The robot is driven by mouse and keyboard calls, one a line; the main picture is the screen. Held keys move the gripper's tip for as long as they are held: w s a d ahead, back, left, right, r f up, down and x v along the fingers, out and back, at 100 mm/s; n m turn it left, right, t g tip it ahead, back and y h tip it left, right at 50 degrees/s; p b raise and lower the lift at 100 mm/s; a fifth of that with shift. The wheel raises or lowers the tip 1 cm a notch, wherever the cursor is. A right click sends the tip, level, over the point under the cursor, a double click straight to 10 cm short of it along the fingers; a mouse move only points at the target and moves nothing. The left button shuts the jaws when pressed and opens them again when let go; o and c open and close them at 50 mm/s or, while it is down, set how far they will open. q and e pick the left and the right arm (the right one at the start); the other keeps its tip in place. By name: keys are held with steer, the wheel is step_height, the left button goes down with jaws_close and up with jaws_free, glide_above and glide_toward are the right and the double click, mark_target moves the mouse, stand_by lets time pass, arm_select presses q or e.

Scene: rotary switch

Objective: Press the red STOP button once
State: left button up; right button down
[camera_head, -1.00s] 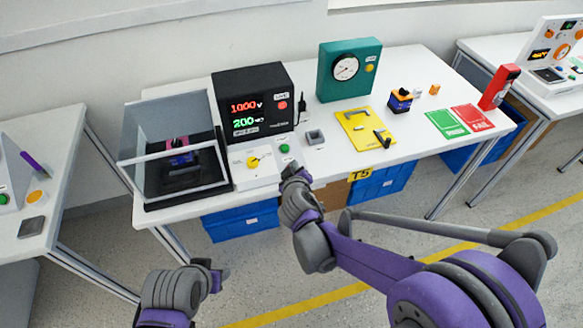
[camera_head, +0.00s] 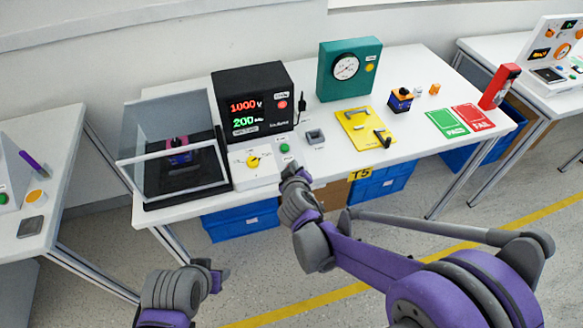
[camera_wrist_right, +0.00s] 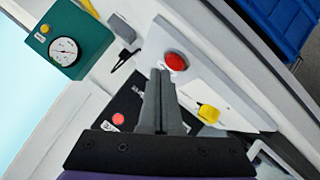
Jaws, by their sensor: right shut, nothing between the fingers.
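The red STOP button (camera_wrist_right: 176,61) shows in the right wrist view as a round red cap on the white control panel (camera_wrist_right: 203,75). In the head view my right gripper hides it. My right gripper (camera_wrist_right: 161,72) is shut and empty. In the wrist view its tips appear just beside the red cap; I cannot tell whether they touch it. In the head view this gripper (camera_head: 293,171) is at the panel's front right corner. My left gripper (camera_head: 214,272) hangs in front of the table at the lower left, its fingers unclear.
The panel also carries a yellow knob (camera_head: 252,161) and a green button (camera_head: 285,148). Behind it stands a black tester (camera_head: 252,85) with lit readouts. A clear-walled test box (camera_head: 150,120) is at left.

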steer(key=shift+w+f+b, duration=0.2)
steer(key=shift+f+b, duration=0.2)
steer(key=shift+f, duration=0.2)
stand_by(0.6)
steer(key=shift+r, duration=0.1)
steer(key=shift+s+r+p, duration=0.25)
steer(key=shift+r+p, duration=0.35)
steer(key=shift+r, duration=0.1)
steer(key=r+p, duration=0.1)
steer(key=s+r+p, duration=0.1)
steer(key=r, duration=0.1)
steer(key=r+p, duration=0.1)
steer(key=shift+s+d+r, duration=0.2)
steer(key=shift+d+r, duration=0.1)
steer(key=shift+r, duration=0.1)
stand_by(0.4)
stand_by(0.5)
